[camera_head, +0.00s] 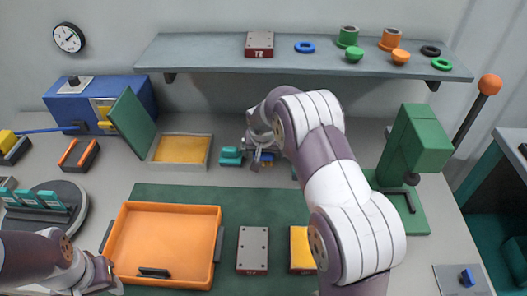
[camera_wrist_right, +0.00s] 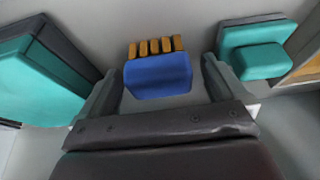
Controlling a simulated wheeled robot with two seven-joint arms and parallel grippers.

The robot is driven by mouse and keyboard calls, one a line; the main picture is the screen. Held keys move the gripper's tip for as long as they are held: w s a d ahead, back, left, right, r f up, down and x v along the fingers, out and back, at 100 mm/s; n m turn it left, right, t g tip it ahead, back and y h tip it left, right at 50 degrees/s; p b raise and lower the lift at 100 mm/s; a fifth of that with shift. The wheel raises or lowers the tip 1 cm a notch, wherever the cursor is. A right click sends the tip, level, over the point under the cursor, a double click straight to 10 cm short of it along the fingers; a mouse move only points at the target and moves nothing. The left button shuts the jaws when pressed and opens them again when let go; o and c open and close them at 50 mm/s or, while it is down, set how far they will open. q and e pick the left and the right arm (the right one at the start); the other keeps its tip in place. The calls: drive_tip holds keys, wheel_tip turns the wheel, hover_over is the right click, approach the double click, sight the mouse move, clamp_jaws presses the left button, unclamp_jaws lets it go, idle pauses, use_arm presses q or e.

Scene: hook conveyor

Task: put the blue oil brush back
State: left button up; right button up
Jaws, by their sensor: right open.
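A blue block with a row of orange bristle-like ends, which looks like the blue oil brush (camera_wrist_right: 157,75), stands at the back of the bench below the shelf. It shows small and partly covered in the head view (camera_head: 266,157). My right gripper (camera_wrist_right: 158,88) is open, with one finger on each side of the blue block; I cannot tell whether they touch it. In the head view my right gripper (camera_head: 256,160) reaches down at the back of the bench. My left gripper (camera_head: 104,276) is at the bottom left by the orange tray; its jaws are unclear.
A teal block (camera_head: 231,155) stands close left of my right gripper. The orange tray (camera_head: 211,280) and a grey plate (camera_head: 252,250) lie on the green mat. A green press (camera_head: 412,150) stands at right. The shelf (camera_head: 200,55) overhangs behind. An open yellow-lined box (camera_head: 181,149) is left.

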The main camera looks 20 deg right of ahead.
drive_tip(key=shift+r, duration=0.25)
drive_tip(key=v, duration=1.2)
drive_tip(key=s+a+f+n+g, duration=0.1)
drive_tip(key=s+a+f, duration=0.1)
drive_tip(key=s, duration=0.5)
drive_tip(key=s+a+f+n+g+y, duration=0.1)
drive_tip(key=s+a+f+n, duration=0.1)
drive_tip(key=s, duration=0.6)
drive_tip(key=s+a+f+n+y, duration=0.1)
drive_tip(key=s+a+f+n, duration=0.1)
drive_tip(key=s, duration=0.5)
drive_tip(key=shift+s+a+g, duration=0.35)
drive_tip(key=shift+a+g, duration=0.05)
drive_tip(key=shift+a, duration=0.15)
drive_tip(key=shift+s+f, duration=0.1)
